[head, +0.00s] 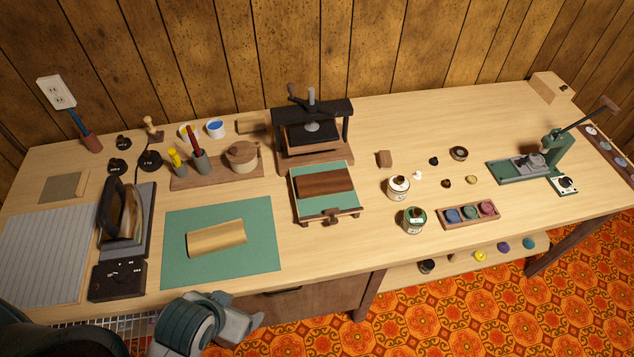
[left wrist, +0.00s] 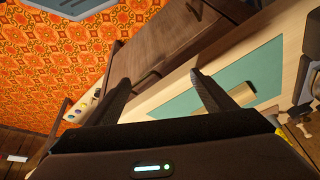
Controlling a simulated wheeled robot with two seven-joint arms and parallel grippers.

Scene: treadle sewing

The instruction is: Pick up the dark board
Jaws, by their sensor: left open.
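The dark board (head: 325,184) is a dark brown wooden slab lying flat on a small green-topped tray (head: 343,204), in front of the press in the head view. I cannot make it out in the left wrist view. My left gripper (head: 243,317) is low at the front edge of the table, left of the board and well apart from it. In the left wrist view its two fingers (left wrist: 160,95) are spread open with nothing between them. My right gripper is not in view.
A black press (head: 312,130) stands right behind the tray. A green mat (head: 178,226) with a tan curled sheet (head: 216,238) lies to its left. Jars (head: 397,187) and a compartment tray (head: 468,215) stand to its right. A drawer front is below the table edge.

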